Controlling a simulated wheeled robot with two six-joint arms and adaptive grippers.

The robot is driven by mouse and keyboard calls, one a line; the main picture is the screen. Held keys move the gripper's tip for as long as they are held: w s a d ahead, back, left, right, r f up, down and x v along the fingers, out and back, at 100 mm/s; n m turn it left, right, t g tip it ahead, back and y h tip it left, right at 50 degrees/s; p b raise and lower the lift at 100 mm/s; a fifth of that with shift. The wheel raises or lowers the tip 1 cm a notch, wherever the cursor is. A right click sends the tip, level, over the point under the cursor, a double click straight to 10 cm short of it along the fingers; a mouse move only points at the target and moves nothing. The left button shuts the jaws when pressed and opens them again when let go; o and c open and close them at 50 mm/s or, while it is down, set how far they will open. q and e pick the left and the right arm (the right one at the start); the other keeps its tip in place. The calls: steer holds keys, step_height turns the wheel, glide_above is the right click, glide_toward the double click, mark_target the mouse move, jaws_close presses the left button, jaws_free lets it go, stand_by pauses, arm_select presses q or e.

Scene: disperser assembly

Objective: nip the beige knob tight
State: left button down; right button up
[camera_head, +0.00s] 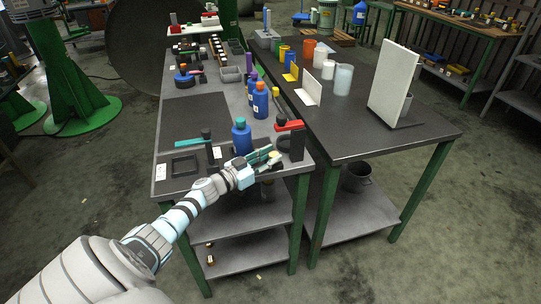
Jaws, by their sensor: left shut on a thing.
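My left gripper (272,159), with teal fingers, is at the front right corner of the grey workbench. Its fingers are closed around the small beige knob (275,157), of which only a little shows at the fingertips. The dark disperser part (296,144) stands just beyond the fingertips, near the bench's right edge, with a red piece beside it. Whether the knob touches this part is too small to tell. My right gripper is not in view.
A blue bottle (241,138) stands close behind my left gripper, with another blue bottle (260,103) farther back. A black frame (185,165) and a teal-handled tool (206,138) lie to the left. A second dark table (370,137) with a white upright panel (393,82) adjoins at right.

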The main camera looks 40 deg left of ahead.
arm_select(q)
steer(key=shift+f, duration=0.2)
steer(key=c, duration=1.3)
jaws_free()
steer(key=shift+s+a, duration=0.1)
steer(key=shift+s, duration=0.05)
steer(key=shift+s, duration=0.1)
steer(key=s, duration=0.3)
steer(key=s+a, duration=0.1)
steer(key=s, duration=0.3)
steer(key=s+a, duration=0.1)
steer(key=s, duration=0.3)
steer(key=shift+s+a, duration=0.15)
steer(key=shift+s, duration=0.1)
